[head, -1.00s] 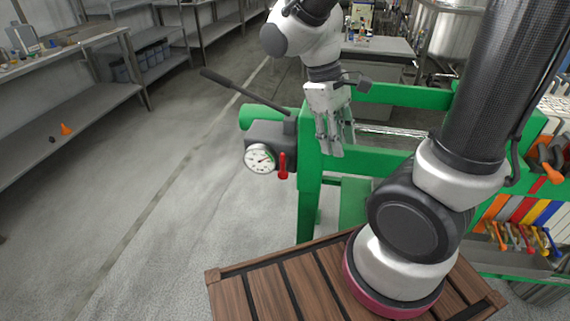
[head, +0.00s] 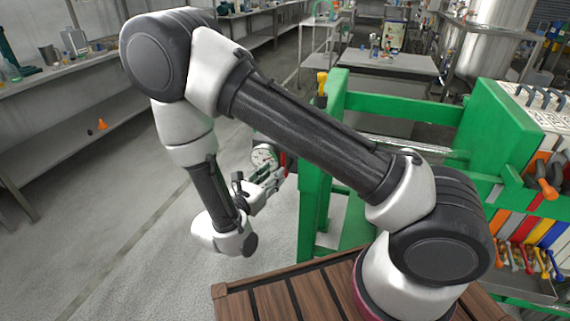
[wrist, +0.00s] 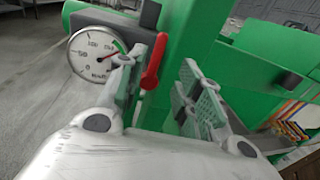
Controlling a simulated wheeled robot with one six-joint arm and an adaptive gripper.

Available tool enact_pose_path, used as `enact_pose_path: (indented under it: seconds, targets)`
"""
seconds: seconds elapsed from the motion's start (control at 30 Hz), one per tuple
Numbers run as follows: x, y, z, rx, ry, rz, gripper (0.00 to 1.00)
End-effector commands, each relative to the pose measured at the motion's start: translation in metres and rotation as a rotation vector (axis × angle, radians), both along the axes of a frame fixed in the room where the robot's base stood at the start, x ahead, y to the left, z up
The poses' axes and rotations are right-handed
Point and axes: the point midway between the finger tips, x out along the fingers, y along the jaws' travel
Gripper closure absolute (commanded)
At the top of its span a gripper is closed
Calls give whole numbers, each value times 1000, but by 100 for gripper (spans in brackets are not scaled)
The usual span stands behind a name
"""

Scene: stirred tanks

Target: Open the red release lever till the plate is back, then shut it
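The red release lever (wrist: 153,62) stands upright with its knob low, beside the round white pressure gauge (wrist: 96,54) on the green press frame. My gripper (wrist: 165,92) is open, with one finger on each side of the lever in the wrist view. I cannot tell whether either finger touches it. In the head view my gripper (head: 272,181) is just below the gauge. I cannot make out which part is the plate.
The green press frame (head: 313,200) stands right of my gripper. A slatted wooden deck (head: 268,301) lies below in front. A rack with orange handles (head: 546,188) is at the right. A metal bench (head: 90,125) stands at the left, with clear floor between.

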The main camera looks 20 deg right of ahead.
Motion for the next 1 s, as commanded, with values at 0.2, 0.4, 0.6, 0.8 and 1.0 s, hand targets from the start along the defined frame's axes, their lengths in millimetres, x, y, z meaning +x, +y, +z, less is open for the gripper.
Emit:
enact_pose_path:
  seconds: [0.2, 0.4, 0.6, 0.8, 1.0]
  targets:
    - [17, -15, 6, -3, -31, 11, 65]
    - [40, -40, 6, -1, -30, 10, 65]
    - [53, -54, 6, -1, -30, 12, 65]
    - [55, -55, 6, -1, -30, 14, 65]
    - [55, -55, 6, 0, -29, 14, 85]
